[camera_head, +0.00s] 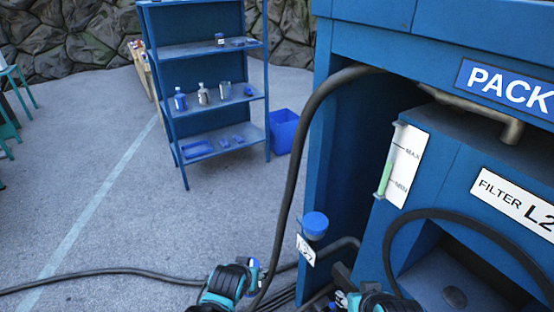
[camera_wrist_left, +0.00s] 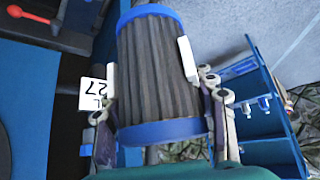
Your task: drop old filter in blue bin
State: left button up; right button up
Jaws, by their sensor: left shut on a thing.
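The old filter (camera_wrist_left: 150,70) is a dark grey pleated cylinder with blue end caps. In the left wrist view my left gripper (camera_wrist_left: 148,72) is shut on it, one finger on each side. In the head view my left gripper (camera_head: 238,280) is low, left of the blue cabinet, and I cannot clearly make out the filter there. The blue bin (camera_head: 283,131) stands on the floor right of the shelf, beyond and apart from my left gripper. My right gripper (camera_head: 368,299) is at the bottom edge, mostly cut off; its jaws are unclear.
A blue shelf rack (camera_head: 207,90) with bottles and small items stands left of the bin. The blue cabinet (camera_head: 345,30) fills the right side. A thick black hose (camera_head: 296,150) arches down near my left gripper. Open floor (camera_head: 130,215) lies to the left.

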pick_arm(q)
jog(key=w+a+n+y, duration=0.1)
jog(key=w+a, duration=0.2)
jog(key=a, duration=0.7)
jog(key=shift+w+a+f+n+b, duration=0.2)
jog(key=shift+n+b, duration=0.1)
jog(key=shift+n, duration=0.1)
